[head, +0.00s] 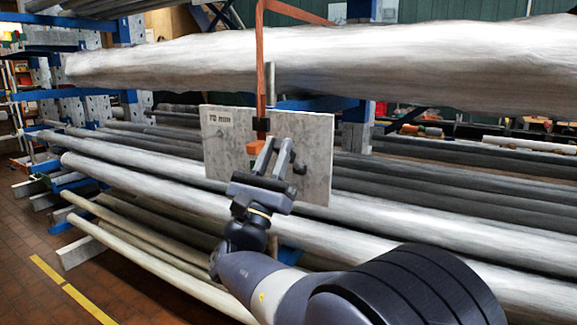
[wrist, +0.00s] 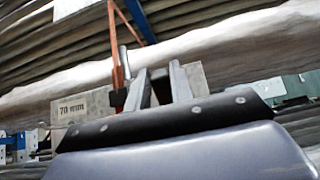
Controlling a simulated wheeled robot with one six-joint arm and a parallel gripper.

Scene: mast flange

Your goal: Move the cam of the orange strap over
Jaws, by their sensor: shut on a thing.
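The orange strap (head: 261,60) hangs in front of the upper wrapped bundle and runs down to a grey plate (head: 225,150) marked "70 mm". A dark buckle (head: 261,124) sits on the strap at the plate's top edge, with an orange piece (head: 257,147) below it. My gripper (head: 276,143) is in front of the plate, its fingers a little apart and shut on the cam; the grip itself is mostly hidden. In the wrist view, the strap (wrist: 117,60) and the dark buckle (wrist: 118,98) show just left of the fingers (wrist: 158,75).
A large white wrapped bundle (head: 330,60) crosses above my gripper. Long wrapped bars (head: 130,180) lie below and behind the plate on a blue rack (head: 130,30). A dark knob (head: 300,168) is close to the right finger.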

